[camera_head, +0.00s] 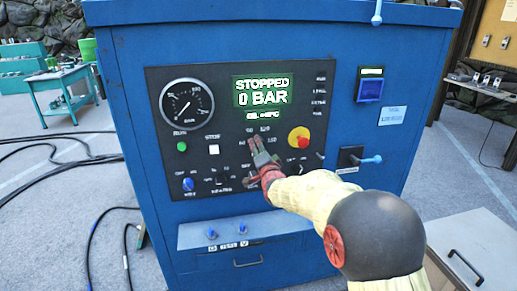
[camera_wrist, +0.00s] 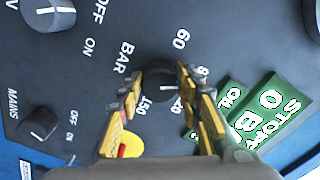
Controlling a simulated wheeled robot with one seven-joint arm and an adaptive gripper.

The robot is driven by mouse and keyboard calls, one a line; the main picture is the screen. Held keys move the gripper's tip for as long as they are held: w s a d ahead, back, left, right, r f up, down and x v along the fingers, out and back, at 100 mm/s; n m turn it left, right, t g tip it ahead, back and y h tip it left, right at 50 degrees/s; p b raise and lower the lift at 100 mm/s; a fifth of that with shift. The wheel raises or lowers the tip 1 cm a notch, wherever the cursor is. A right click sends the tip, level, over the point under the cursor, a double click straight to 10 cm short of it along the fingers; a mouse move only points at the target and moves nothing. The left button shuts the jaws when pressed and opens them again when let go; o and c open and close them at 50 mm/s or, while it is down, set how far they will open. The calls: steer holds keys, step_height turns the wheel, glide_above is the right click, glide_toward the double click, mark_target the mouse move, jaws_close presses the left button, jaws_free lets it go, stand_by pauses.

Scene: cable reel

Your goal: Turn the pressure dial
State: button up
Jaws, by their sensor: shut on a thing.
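The pressure dial (camera_wrist: 160,84) is a dark round knob on the panel, ringed by white numbers, with "60", "150" and "BAR" readable in the wrist view. My gripper (camera_wrist: 167,74) has one finger on each side of the knob and is shut on it. In the head view my gripper (camera_head: 256,143) reaches the middle of the panel and hides the knob. The fingers partly cover the dial's scale. A pale mark shows on the knob, but its exact setting is hard to read.
The green display (camera_head: 263,91) reads "STOPPED" and "0 BAR". A round gauge (camera_head: 187,116) is at its left. A red-and-yellow stop button (camera_head: 299,138) sits close right of my gripper. Other knobs (camera_head: 188,184) and a side handle (camera_head: 371,160) stick out of the blue cabinet (camera_head: 130,70).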

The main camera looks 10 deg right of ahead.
steer(key=o, duration=1.2)
steer(key=shift+c, duration=0.2)
steer(key=s, duration=1.2)
